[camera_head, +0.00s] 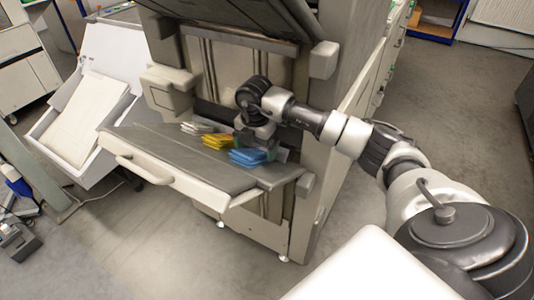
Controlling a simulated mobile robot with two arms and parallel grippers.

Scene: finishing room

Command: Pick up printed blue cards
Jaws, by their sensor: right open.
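A stack of blue cards (247,157) lies on the machine's grey tray (190,156), near its right end. My right arm reaches in from the right, and its gripper (262,146) points down just behind the blue cards. The right gripper is open. Its fingertips are small and partly hidden, so I cannot tell whether they touch the cards. Yellow cards (216,142) and white cards (197,128) lie in a row to the left of the blue ones. My left gripper is not in view.
The tray's pale front has a handle (143,170). The machine's body (337,135) rises behind and right of the tray, with a dark panel (230,14) overhanging above. A white bin with paper (84,118) stands at left. Floor in front is clear.

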